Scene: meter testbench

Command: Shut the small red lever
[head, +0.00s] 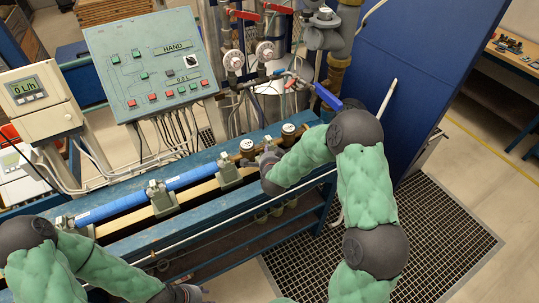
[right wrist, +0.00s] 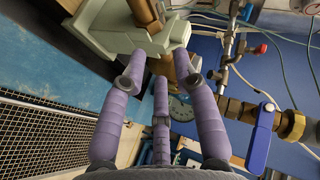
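A small red lever (right wrist: 260,49) sits on a thin metal pipe valve in the upper right of the right wrist view. A small red part at the pipework (head: 290,82) in the head view seems to be the same lever. My right gripper (head: 262,160) is over the blue bench, below and left of that pipework, apart from the lever. In the right wrist view its purple fingers (right wrist: 163,68) are spread with nothing clearly held. My left gripper (head: 185,293) is at the bottom edge of the head view, mostly cut off, its fingers not readable.
A large blue lever (right wrist: 261,138) hangs on a brass valve near the small one; it also shows in the head view (head: 328,97). Two larger red levers (head: 278,8) (head: 243,14) are higher up. A grey-green clamp (right wrist: 125,25) stands close before my right fingers. A control panel (head: 150,60) stands left.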

